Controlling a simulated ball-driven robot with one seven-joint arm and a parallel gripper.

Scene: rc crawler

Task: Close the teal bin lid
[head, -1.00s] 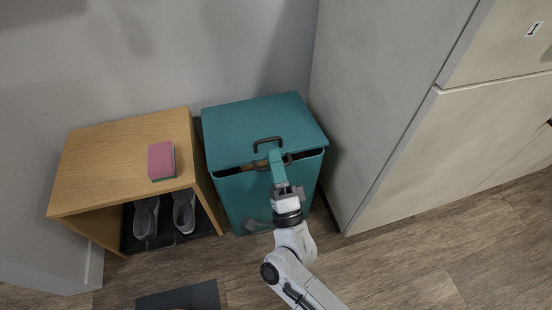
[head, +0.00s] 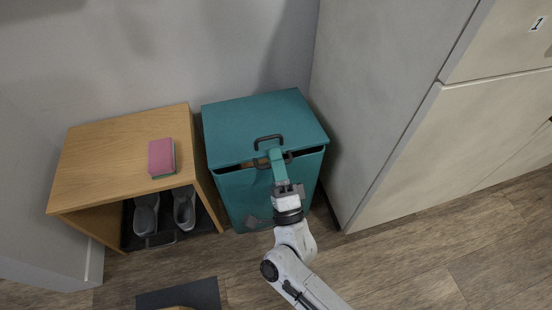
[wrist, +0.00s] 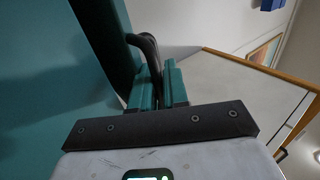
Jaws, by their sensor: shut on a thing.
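The teal bin (head: 240,200) stands against the wall, between a wooden bench and a pale cabinet. Its teal lid (head: 250,115) lies over the top, with a dark gap under its front edge. Something brown shows in the gap. One dark handle (head: 268,140) sits on the lid near the front edge. A second dark curved part shows just below it, beside my fingers. My gripper (head: 277,156) has teal fingers and is at the lid's front edge. In the wrist view the fingers (wrist: 158,88) are shut on a dark curved handle (wrist: 148,52); the grip is partly hidden.
The wooden bench (head: 110,150) on the left has a pink and green sponge (head: 162,158) on top and grey shoes (head: 146,213) below. The pale cabinet (head: 395,120) stands close on the right. A dark mat (head: 180,296) lies in front; the floor at right is clear.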

